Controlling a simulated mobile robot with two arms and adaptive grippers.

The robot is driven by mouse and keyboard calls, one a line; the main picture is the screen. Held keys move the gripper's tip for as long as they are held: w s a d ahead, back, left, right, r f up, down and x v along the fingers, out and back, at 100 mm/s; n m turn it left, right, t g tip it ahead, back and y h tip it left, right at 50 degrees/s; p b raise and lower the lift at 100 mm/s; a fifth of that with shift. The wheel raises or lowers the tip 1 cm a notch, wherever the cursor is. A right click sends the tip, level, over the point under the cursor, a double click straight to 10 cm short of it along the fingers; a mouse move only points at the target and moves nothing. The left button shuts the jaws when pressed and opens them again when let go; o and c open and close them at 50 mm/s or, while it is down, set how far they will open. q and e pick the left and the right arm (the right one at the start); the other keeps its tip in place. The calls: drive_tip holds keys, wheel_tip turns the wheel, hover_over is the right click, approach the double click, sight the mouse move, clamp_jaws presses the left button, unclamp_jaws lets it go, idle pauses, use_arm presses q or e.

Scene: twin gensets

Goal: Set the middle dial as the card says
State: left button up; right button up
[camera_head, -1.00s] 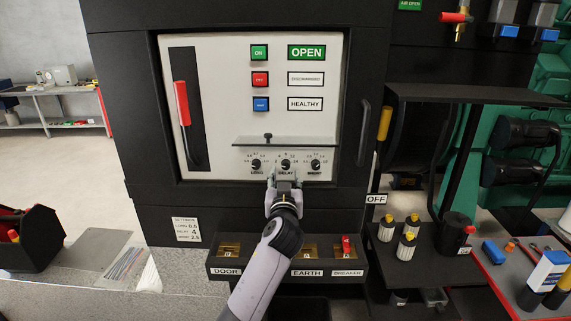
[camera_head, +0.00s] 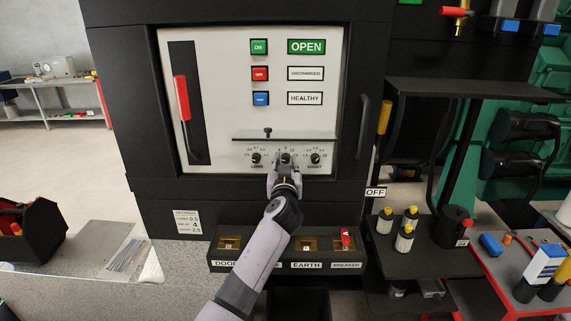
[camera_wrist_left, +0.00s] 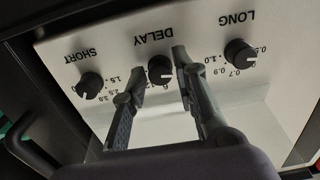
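The middle dial (camera_head: 286,158), a black knob labelled DELAY, sits on the light panel between the LONG dial (camera_head: 256,158) and the SHORT dial (camera_head: 315,158). The settings card (camera_head: 187,222) at lower left appears to read LONG 0.5, DELAY 4, SHORT 2.5. My left gripper (camera_head: 285,170) is at the middle dial. In the left wrist view, which is turned over, its open fingers (camera_wrist_left: 158,65) stand on either side of the DELAY knob (camera_wrist_left: 160,70), with a gap showing. I cannot tell the knob's exact setting. My right gripper is out of view.
A clear raised flap (camera_head: 300,139) juts out just above the dials. A red-handled lever (camera_head: 181,98) is at the panel's left. A ledge with DOOR, EARTH and BREAKER slots (camera_head: 330,265) lies below, under my left arm. A shelf with bottles (camera_head: 411,217) stands at right.

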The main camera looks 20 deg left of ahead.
use_arm(q)
clamp_jaws()
drive_tip(key=shift+m, duration=0.4)
drive_tip(key=m+b, duration=0.1)
drive_tip(key=m, duration=0.1)
drive_tip(key=shift+f+m, duration=0.1)
drive_tip(key=shift+m, duration=2.3)
drive_tip(key=shift+o, duration=2.1)
unclamp_jaws()
